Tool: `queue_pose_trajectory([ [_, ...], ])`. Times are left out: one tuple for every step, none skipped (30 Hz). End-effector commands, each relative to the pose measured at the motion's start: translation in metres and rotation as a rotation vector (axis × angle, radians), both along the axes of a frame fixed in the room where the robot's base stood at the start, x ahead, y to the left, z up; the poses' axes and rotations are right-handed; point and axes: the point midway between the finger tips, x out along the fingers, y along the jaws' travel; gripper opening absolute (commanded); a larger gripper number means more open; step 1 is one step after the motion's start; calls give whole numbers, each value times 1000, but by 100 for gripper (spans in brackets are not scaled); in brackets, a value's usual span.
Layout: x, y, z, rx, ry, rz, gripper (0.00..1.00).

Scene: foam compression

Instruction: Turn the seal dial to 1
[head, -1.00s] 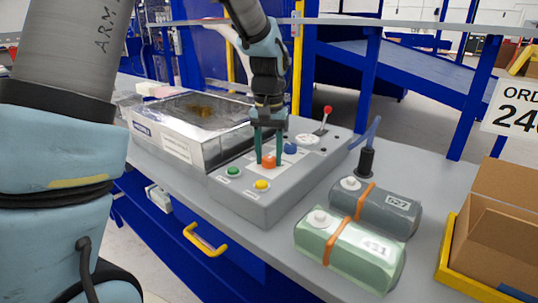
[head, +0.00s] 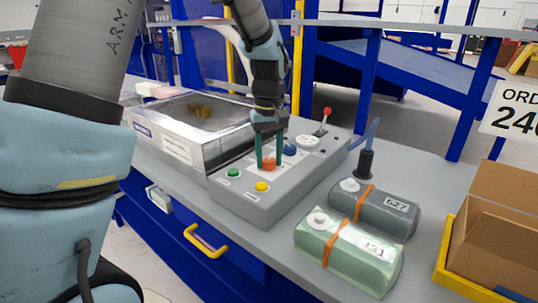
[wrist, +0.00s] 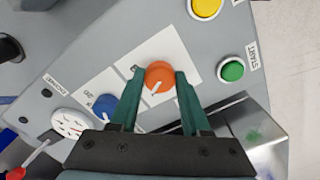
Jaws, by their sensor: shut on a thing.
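The orange dial (head: 269,163) sits on the grey control panel (head: 300,180), on a white plate. It also shows in the wrist view (wrist: 159,76) with a white pointer mark. My gripper (head: 269,160) points down and is shut on this dial, one green finger on each side. The wrist view shows the fingertips beside the dial too. A blue dial (wrist: 106,106) is close by on the same panel. The lettering around the orange dial is too small to read, so I cannot tell its setting.
A green START button (wrist: 232,70) and a yellow knob (wrist: 206,5) are near the orange dial. A red-tipped lever (head: 327,113) stands behind. A clear-lidded chamber (head: 180,150) is left of the panel. Grey (head: 395,210) and green (head: 350,262) packs lie to the right.

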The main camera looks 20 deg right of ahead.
Motion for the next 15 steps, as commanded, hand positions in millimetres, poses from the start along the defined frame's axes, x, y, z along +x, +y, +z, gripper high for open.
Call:
queue_pose_trajectory([
  [0,0,2,0,-1,39,0],
  [0,0,2,0,-2,62,0],
  [0,0,2,0,-2,93,0],
  [0,-1,2,0,-2,116,0],
  [0,-1,2,-1,-2,138,0],
  [1,0,2,-1,-2,165,0],
  [1,0,2,0,-2,185,0],
  [1,0,1,0,-2,203,0],
  [1,0,1,0,-2,225,0],
  [0,0,1,0,-2,241,0],
  [0,-1,1,0,-2,256,0],
  [0,-1,1,0,-2,274,0],
  [1,0,1,0,-2,287,0],
  [1,0,1,0,-2,298,0],
  [1,0,1,0,-2,313,0],
])
